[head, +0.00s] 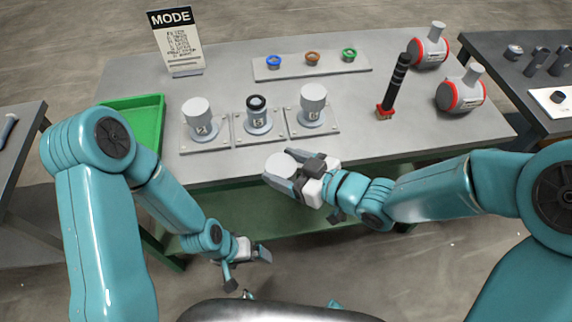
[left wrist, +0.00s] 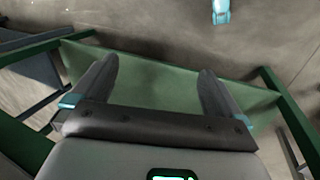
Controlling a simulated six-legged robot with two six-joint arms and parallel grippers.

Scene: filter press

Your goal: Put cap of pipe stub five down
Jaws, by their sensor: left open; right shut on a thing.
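Pipe stub five (head: 258,119) stands upright on the middle of three plates, with a dark ring-like top and no cap on it. White caps sit on the left stub (head: 198,122) and the right stub (head: 312,110). My right gripper (head: 284,171) is shut on a white round cap (head: 279,167), held at the table's front edge, in front of and slightly right of stub five. My left gripper (head: 249,268) is open and empty, low in front of the table. Its spread fingers show in the left wrist view (left wrist: 158,92), with nothing between them.
Blue (head: 274,61), orange (head: 312,57) and green (head: 348,54) rings sit on a strip behind. A black-handled tool (head: 393,85) and two red-grey vessels (head: 460,92) stand right. A green tray (head: 146,107) and MODE sign (head: 176,42) are left. The table (head: 226,176) is clear before the plates.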

